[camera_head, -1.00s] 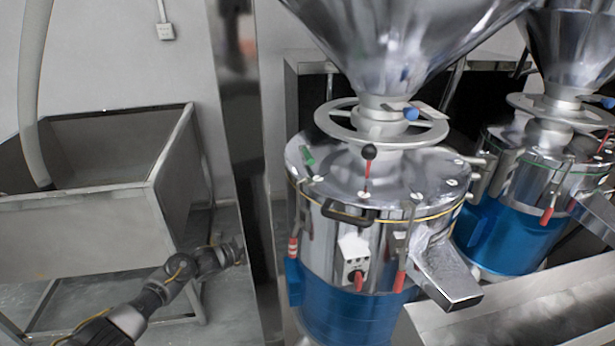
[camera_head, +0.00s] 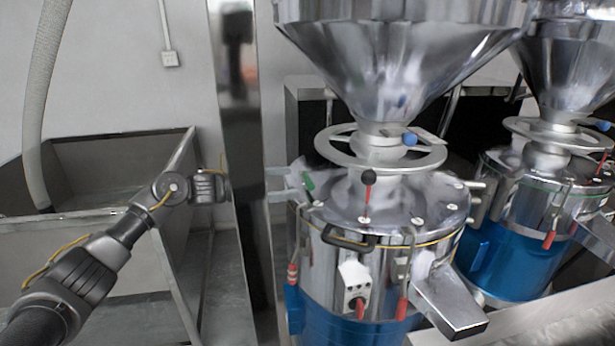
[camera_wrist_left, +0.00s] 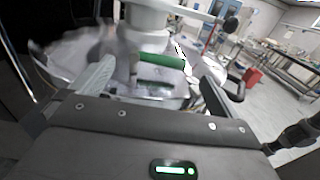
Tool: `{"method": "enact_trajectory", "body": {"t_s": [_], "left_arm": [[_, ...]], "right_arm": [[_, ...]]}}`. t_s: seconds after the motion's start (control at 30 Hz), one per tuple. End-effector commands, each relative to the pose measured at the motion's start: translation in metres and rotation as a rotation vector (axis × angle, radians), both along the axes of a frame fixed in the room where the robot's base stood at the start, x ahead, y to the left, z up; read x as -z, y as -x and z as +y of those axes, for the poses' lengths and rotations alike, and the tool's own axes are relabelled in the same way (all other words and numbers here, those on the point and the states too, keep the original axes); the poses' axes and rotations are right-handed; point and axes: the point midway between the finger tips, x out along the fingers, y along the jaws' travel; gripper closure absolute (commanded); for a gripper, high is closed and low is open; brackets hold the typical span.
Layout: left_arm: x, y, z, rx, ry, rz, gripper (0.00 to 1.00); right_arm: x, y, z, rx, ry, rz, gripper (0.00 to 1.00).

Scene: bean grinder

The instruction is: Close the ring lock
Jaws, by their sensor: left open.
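The near grinder (camera_head: 335,270) is a steel drum with a blue lower body and a lid under a large funnel. A lock with a green handle (camera_head: 309,181) sits at the left of its lid; the green handle (camera_wrist_left: 160,62) also shows in the left wrist view. My left gripper (camera_head: 288,183) is open at the left of the lid, its pale fingers pointing at the green handle. In the left wrist view, the handle appears between the fingers and beyond the palm; I cannot tell whether they touch it. My right gripper is out of view.
A dark vertical post (camera_head: 240,120) stands close to my left wrist. A grey metal bin (camera_head: 90,250) is at the left. A second grinder (camera_head: 510,255) stands at the right.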

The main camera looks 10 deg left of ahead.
Motion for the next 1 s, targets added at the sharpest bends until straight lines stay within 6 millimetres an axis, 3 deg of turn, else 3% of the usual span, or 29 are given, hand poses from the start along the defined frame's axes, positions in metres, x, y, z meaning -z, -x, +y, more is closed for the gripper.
{"method": "enact_trajectory", "body": {"t_s": [0.1,0.3,0.73,1.0], "left_arm": [[-0.004,-0.007,-0.023,0.001,0.003,0.001,0.0],[-0.002,-0.016,-0.049,0.0,0.002,0.003,0.0],[0.0,-0.019,-0.059,-0.002,0.0,0.001,0.0],[0.0,-0.019,-0.058,-0.002,0.0,0.001,0.33]], "right_arm": [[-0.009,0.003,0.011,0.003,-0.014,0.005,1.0],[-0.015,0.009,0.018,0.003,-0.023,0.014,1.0],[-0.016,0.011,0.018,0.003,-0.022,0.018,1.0],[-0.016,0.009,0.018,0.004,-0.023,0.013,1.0]]}}
